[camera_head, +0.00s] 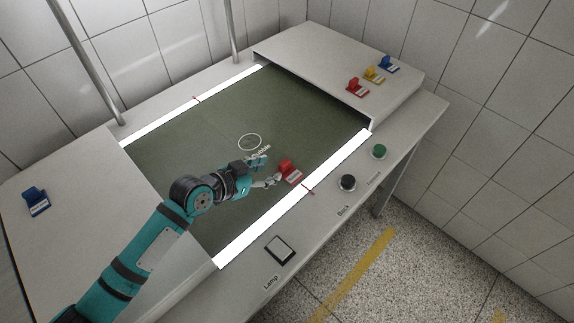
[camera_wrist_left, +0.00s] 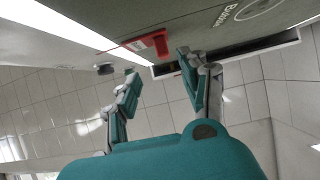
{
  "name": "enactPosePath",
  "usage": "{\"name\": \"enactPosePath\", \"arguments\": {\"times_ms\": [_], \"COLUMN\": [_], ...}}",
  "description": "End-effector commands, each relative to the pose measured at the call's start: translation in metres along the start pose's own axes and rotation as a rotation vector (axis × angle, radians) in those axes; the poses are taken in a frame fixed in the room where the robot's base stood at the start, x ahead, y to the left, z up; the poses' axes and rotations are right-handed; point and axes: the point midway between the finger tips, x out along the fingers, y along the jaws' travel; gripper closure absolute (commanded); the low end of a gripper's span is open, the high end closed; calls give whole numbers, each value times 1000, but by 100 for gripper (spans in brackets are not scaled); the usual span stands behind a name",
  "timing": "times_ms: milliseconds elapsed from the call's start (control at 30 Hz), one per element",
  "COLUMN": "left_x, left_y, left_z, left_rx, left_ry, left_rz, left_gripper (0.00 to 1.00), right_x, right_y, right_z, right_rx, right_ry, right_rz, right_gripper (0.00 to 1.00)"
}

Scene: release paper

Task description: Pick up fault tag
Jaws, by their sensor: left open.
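A red tag (camera_head: 291,171) with a pale label sits on the dark green panel (camera_head: 190,135), near its front white strip. The label is too small to read, so I cannot confirm that it is the fault tag. My left gripper (camera_head: 268,171) is open and empty just left of this red tag, with its fingers pointing toward it. In the left wrist view the red tag (camera_wrist_left: 148,43) shows beyond the open fingertips (camera_wrist_left: 158,66), roughly across the gap between them. I cannot tell whether a finger touches it. My right gripper is not in view.
Another red tag (camera_head: 357,87), a yellow tag (camera_head: 374,74) and a blue tag (camera_head: 389,64) stand on the raised right shelf (camera_head: 310,52). A blue tag (camera_head: 36,202) stands at left. A black button (camera_head: 347,182), green button (camera_head: 379,151) and lamp switch (camera_head: 280,249) line the front edge.

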Motion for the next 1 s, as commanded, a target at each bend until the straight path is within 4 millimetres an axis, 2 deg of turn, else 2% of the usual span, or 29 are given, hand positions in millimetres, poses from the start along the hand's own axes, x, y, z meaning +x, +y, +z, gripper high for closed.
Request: {"name": "enactPosePath", "arguments": {"times_ms": [100,233,367,600,700,967,1000], "left_x": [15,22,32,63,71,73,73], "left_y": [0,0,-2,-6,-6,-6,-6], "left_z": [-1,0,-2,-1,0,0,0], "left_rx": [-1,-1,-3,-2,0,0,0], "left_ry": [1,0,0,0,0,0,0], "left_rz": [0,0,0,1,-1,-1,-1], "left_gripper": [56,56,56,56,56,56,58], "right_x": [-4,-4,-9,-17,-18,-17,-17], "right_y": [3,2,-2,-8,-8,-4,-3], "right_z": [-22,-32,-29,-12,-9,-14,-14], "right_rx": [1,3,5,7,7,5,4], "right_ry": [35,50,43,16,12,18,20], "right_rz": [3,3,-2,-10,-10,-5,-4], "right_gripper": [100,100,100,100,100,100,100]}}
